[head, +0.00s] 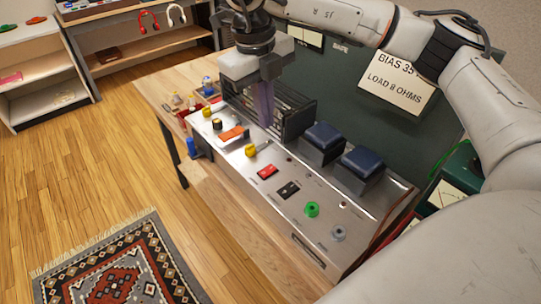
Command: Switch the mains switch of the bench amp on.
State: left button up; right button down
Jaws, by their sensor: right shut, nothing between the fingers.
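The bench amp (225,152) is a long silvery chassis on a wooden bench. Its front panel carries an orange-red part (233,134), a red rocker-like switch (267,171) and a black switch (288,189). I cannot read which one is the mains switch or its position. My right gripper (264,112) points down, shut and empty, in front of the black grille (295,113) at the amp's far part. Its fingertips look near the panel; I cannot tell whether they touch it. My left gripper is out of view.
Yellow knobs (250,150), a green knob (311,209) and a grey knob (338,233) stand up from the panel. Two blue-topped transformers (323,136) stand behind it. Small parts clutter the bench's far left end. A dark green board (350,90) rises behind.

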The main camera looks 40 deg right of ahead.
aim_at(272, 167)
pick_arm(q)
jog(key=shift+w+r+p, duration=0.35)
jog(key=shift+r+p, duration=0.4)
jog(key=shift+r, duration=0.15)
pick_arm(e)
jog(key=f, duration=0.4)
jog(key=d+f, duration=0.1)
jog(key=f, duration=0.8)
jog(key=shift+w+d+f, duration=0.1)
jog(key=shift+d+f, duration=0.25)
